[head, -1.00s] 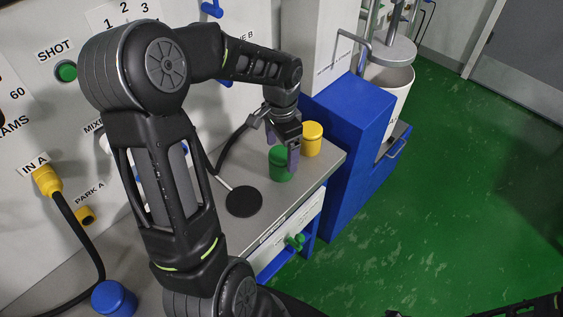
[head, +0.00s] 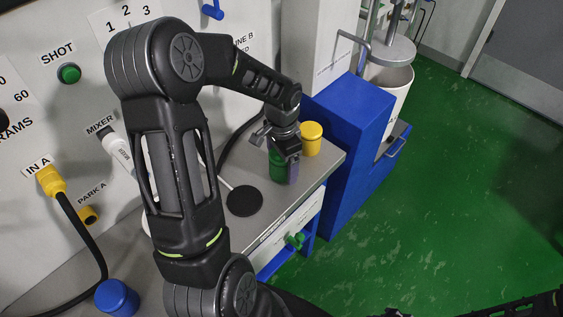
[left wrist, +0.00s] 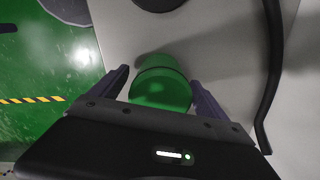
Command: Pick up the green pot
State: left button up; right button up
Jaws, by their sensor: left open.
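The green pot (head: 277,166) stands upright on the grey bench, partly hidden by my left gripper in the head view. My left gripper (head: 283,168) is open and comes down over the pot from above. In the left wrist view, the green pot (left wrist: 161,84) sits between the two spread fingers of the left gripper (left wrist: 163,88), with a gap visible beside it. My right gripper cannot be made out; only a dark arm part shows at the lower right of the head view.
A yellow pot (head: 311,139) stands right behind the green one. A black disc (head: 244,201) lies on the bench in front. A blue pot (head: 117,297) is at lower left. A blue cabinet (head: 350,120) rises beyond the bench (head: 310,190). A black cable (left wrist: 272,80) runs nearby.

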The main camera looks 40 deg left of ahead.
pick_arm(q)
jog(key=c, duration=1.7)
notch_tip(320, 180, up, 10)
jog(key=shift+r+b, duration=0.1)
jog(key=shift+b, duration=0.4)
